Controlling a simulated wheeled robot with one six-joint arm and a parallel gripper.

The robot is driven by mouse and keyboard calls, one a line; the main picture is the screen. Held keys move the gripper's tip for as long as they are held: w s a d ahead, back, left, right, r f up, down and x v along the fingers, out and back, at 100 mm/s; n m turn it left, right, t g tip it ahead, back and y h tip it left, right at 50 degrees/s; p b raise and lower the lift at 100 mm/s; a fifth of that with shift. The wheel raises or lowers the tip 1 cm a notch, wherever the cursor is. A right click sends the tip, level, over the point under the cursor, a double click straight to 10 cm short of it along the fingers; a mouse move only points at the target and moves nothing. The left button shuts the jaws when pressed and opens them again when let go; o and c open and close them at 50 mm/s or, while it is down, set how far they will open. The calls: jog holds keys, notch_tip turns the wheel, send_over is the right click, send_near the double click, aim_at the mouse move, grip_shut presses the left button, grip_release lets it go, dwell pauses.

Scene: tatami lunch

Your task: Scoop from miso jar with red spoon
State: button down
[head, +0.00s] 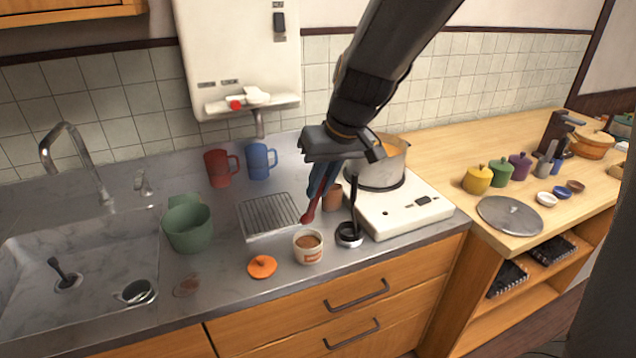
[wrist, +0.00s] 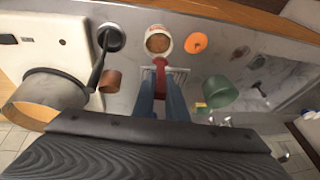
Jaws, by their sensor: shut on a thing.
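The miso jar (head: 308,246) is a small white open pot with brown paste, standing on the grey counter near its front edge. It also shows in the wrist view (wrist: 158,41). Its orange lid (head: 262,267) lies on the counter to its left. The red spoon (head: 309,214) hangs from my gripper (head: 322,180), bowl end down, just above and behind the jar. In the wrist view my gripper (wrist: 163,100) is shut on the red spoon (wrist: 160,66), whose tip points to the jar rim. I cannot tell whether it touches.
A black ladle (head: 350,234) stands in a holder right of the jar, near a brown cup (head: 332,197). A pot (head: 378,172) sits on the white stove (head: 418,205). A wire rack (head: 268,214) and green pot (head: 188,228) are to the left, beside the sink.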

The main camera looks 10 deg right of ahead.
notch_tip(320, 180, down, 9)
jog(key=b, duration=0.6)
jog(key=shift+r, duration=0.2)
jog(key=shift+a, duration=0.2)
dwell(0.3)
jog(key=shift+d+b, duration=0.25)
jog(key=shift+b, duration=0.05)
jog(key=shift+a, duration=0.1)
jog(key=shift+r, duration=0.15)
dwell(0.7)
